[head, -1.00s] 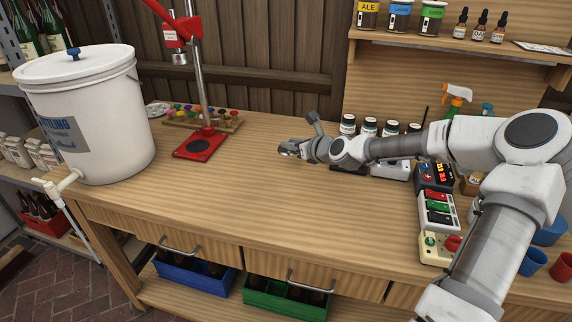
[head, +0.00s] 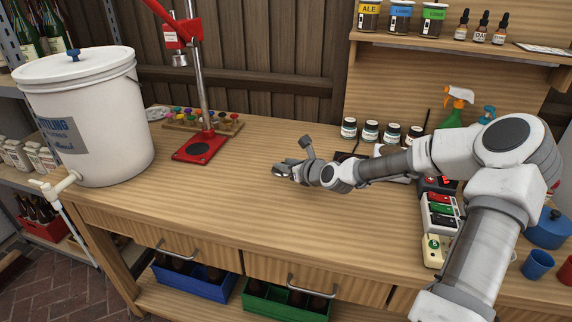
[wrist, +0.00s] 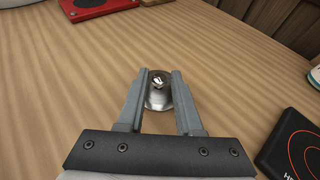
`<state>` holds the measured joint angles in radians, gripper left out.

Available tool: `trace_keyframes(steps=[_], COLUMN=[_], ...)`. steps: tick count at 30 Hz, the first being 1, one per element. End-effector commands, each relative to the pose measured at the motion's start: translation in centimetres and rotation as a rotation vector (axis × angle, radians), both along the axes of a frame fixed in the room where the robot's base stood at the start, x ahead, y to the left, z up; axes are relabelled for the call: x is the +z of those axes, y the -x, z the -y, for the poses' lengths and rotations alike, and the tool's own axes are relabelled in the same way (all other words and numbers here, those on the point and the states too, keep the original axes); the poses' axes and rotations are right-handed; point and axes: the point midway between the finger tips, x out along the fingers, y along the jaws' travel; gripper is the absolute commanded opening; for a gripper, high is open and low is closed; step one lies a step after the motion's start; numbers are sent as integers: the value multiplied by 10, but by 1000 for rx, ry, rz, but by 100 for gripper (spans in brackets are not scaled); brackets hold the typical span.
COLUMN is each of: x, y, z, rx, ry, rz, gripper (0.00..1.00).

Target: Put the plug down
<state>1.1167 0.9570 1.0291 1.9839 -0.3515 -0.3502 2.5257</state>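The plug (wrist: 158,99) is a small, shiny, round metal piece with a knob on top. In the wrist view it sits between the two fingers of my gripper (wrist: 159,76) and fills the gap between them. In the head view my gripper (head: 281,169) is low over the middle of the wooden bench (head: 240,215), with the metal plug at its tip. I cannot tell whether the plug touches the bench top.
A red-based capper (head: 201,148) and a rack of coloured pieces (head: 205,122) stand at the back left. A white bucket (head: 90,130) is at the left. Small jars (head: 370,132) and a dark scale-like pad (wrist: 298,145) lie to the right. Bench around my gripper is clear.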

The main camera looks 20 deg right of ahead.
Motion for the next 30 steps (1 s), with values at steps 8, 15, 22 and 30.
trace_keyframes(steps=[8, 15, 22, 30], x=[0, 5, 18, 35], y=[0, 4, 32, 71], z=[0, 2, 10, 21], rx=[0, -1, -3, -4], ry=[0, 0, -1, -1], rz=[0, -1, -1, -1], gripper=[54, 54, 54, 54])
